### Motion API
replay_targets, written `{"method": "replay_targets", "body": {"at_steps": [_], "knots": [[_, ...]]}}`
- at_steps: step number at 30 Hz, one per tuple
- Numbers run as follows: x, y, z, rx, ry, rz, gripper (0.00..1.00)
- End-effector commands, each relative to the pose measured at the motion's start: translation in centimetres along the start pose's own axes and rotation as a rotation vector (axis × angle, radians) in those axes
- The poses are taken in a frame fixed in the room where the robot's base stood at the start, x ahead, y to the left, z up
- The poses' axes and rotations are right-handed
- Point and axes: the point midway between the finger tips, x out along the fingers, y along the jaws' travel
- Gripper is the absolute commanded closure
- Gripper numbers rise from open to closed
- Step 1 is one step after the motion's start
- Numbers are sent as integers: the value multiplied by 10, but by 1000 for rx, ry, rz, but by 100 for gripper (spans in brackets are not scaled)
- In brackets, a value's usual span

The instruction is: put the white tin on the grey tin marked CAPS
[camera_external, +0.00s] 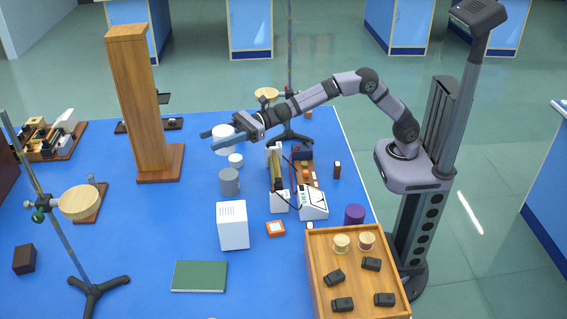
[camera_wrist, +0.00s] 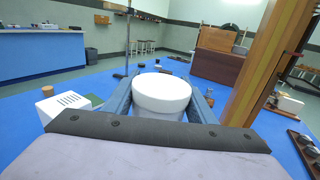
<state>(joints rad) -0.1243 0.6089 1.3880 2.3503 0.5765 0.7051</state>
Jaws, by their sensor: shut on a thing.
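The white tin (camera_external: 225,151) is a wide, round tin near the middle of the blue bench in the external view. My gripper (camera_external: 209,140) is shut on it, with one finger on each side. In the wrist view the white tin (camera_wrist: 162,92) sits upright between the fingers and fills the middle. I cannot tell how far it is above the bench. A grey tin (camera_external: 229,182) stands upright on the bench, in front of the white tin in the external view and apart from it. Its marking is too small to read. I cannot make it out in the wrist view.
A wooden pillar (camera_external: 138,100) rises at left. A white box (camera_external: 232,226) stands in front of the grey tin, and instruments (camera_external: 309,200) stand to its right. Bare blue bench lies left of the grey tin.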

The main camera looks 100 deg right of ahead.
Motion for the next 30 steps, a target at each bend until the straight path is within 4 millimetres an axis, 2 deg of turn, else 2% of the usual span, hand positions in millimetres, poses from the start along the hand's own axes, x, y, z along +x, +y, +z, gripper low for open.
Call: {"method": "replay_targets", "body": {"at_steps": [10, 22, 30], "knots": [[0, 0, -50, 2, 4, 0, 74], [0, 0, -67, 0, 2, 1, 74], [-1, 0, -96, 0, 2, 0, 74]]}}
